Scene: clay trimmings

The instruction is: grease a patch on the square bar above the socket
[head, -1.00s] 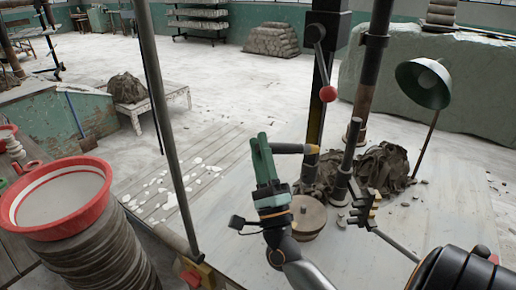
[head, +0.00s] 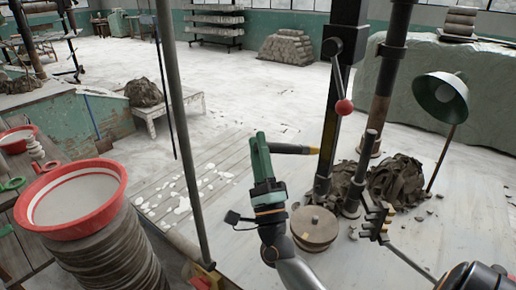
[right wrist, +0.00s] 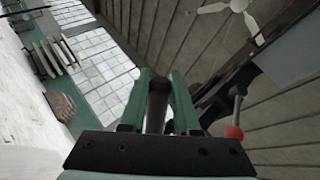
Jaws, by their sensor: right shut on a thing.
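My right gripper (head: 262,142) is shut on a dark, rod-shaped grease applicator (head: 290,149) with a yellow-brown tip, which points right. In the right wrist view the dark rod (right wrist: 157,105) sits between the green fingers (right wrist: 180,105). A dark upright bar (head: 330,135) with a yellowish edge, seemingly the square bar, runs down to a dark socket-like sleeve (head: 322,188). The applicator tip is just left of the bar in the picture. I cannot tell the gap in depth. No grease patch can be made out. My left gripper is not in view.
A lever with a red knob (head: 344,107) hangs beside the bar. A thin post (head: 178,120) stands left of my gripper.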

